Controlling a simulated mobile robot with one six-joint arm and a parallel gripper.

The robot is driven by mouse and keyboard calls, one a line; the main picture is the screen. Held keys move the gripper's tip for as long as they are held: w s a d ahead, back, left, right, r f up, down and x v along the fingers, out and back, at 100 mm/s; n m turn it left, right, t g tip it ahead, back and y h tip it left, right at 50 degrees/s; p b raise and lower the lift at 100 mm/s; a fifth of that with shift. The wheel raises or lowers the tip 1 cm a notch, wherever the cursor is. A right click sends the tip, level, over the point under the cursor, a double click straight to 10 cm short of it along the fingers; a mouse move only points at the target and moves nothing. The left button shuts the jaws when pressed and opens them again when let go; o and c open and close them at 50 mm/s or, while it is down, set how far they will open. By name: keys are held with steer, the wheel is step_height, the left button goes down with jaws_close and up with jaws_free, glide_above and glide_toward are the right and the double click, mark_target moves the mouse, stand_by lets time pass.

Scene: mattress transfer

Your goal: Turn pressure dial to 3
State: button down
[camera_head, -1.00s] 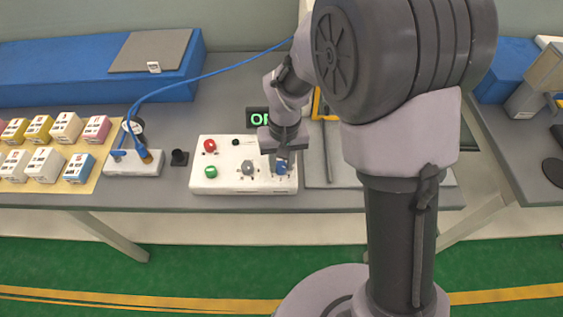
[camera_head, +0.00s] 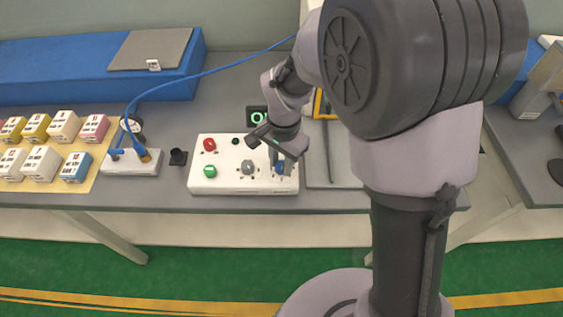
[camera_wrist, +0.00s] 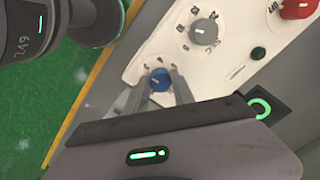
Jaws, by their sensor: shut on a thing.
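The white control box (camera_head: 220,182) stands on the grey table. It carries a blue dial (camera_head: 281,169) at its right and a grey dial (camera_head: 248,167) beside it. My gripper (camera_head: 277,160) reaches down from above and is shut on the blue dial. The wrist view shows the blue dial (camera_wrist: 160,79) between my two fingers (camera_wrist: 158,90), with small marks around it that are too blurred to read. The grey dial (camera_wrist: 203,31) is clear of the fingers there.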

steer(key=shift+m, duration=0.7)
steer(key=c, duration=1.1)
jaws_free()
steer(key=shift+r, duration=0.15)
steer(key=r+p, duration=0.2)
steer(key=r, duration=0.3)
steer(key=r+p, duration=0.2)
steer(key=r, duration=0.4)
steer(key=r+p, duration=0.2)
steer(key=r, duration=0.4)
steer(key=shift+s+d+r, duration=0.1)
steer(key=shift+s+d, duration=0.15)
